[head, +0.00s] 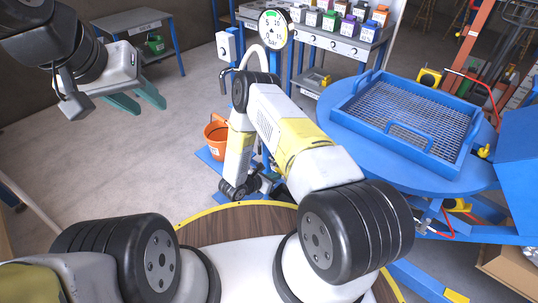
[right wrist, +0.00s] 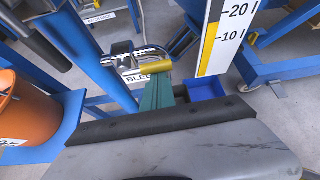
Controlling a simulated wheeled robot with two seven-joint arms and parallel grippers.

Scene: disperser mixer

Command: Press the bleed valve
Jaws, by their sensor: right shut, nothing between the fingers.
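In the right wrist view, a yellow bar-shaped handle (right wrist: 157,71) sits on metal pipework just beyond my fingertips. A white label (right wrist: 134,77) under it reads "BLE", with the rest covered, so this looks like the bleed valve. My right gripper (right wrist: 157,86) is shut and empty, its teal fingertips close under the yellow handle. I cannot tell whether they touch it. In the head view my right arm hides the valve. My left gripper (head: 138,100) is open and empty, raised over the floor at the upper left.
A dial gauge (head: 273,29) stands behind my right arm. An orange bucket (head: 216,138) also shows in the right wrist view (right wrist: 22,108). A white scale board (right wrist: 222,40) stands right of the valve. A blue tray (head: 345,100) lies on a round blue table at the right. Floor at left is clear.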

